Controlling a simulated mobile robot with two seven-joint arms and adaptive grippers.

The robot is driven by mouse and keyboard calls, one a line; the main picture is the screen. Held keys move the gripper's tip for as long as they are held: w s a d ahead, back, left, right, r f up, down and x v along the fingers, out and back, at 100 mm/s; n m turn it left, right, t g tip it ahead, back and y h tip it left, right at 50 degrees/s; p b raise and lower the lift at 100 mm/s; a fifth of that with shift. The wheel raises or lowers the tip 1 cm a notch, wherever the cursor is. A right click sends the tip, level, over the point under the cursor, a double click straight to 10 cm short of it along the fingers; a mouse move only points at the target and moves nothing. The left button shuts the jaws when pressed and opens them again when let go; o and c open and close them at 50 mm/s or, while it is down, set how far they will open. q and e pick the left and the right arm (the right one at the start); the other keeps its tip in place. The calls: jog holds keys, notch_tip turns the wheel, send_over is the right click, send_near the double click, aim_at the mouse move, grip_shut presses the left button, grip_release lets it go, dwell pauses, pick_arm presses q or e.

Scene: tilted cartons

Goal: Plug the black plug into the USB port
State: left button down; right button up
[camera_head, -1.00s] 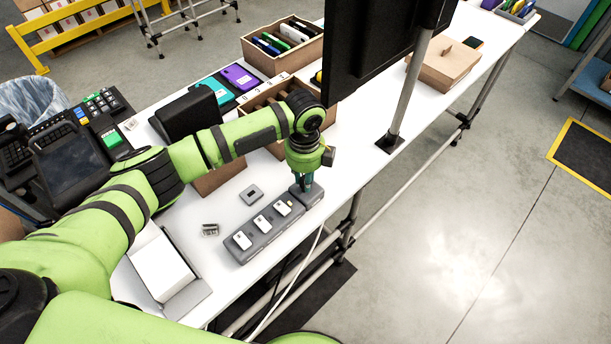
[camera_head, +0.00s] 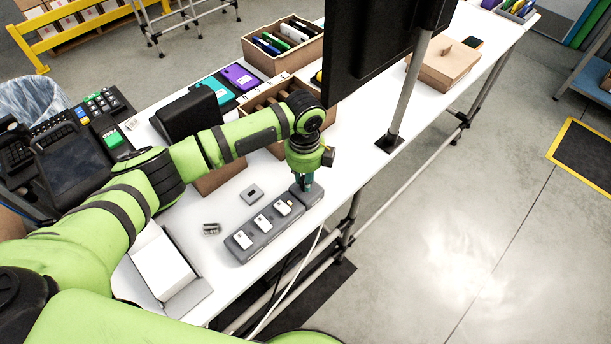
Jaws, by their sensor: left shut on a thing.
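My left gripper (camera_head: 304,183) points straight down over a small grey block (camera_head: 315,194) at the far right end of a grey strip (camera_head: 245,253) with several white inserts. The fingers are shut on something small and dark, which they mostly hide. I take it to be the black plug, but cannot make out its shape. The fingertips are at or just above the block; I cannot tell whether the plug touches it. The USB port cannot be made out. My right gripper is not in view.
A small grey square piece (camera_head: 252,194) and a silver piece (camera_head: 211,229) lie left of the strip. A white box (camera_head: 163,265) is at the near left. A cardboard bin (camera_head: 262,105) and a monitor (camera_head: 372,45) stand behind the arm. The white table's right edge is close.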

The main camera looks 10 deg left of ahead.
pick_arm(q)
jog(key=shift+p, duration=0.3)
jog(key=shift+f+b, duration=0.35)
jog(key=shift+f, duration=0.25)
dwell(0.4)
jog(key=c, duration=1)
grip_release()
notch_tip(320, 180, up, 12)
jog(key=shift+a, duration=0.1)
jog(key=shift+s, duration=0.1)
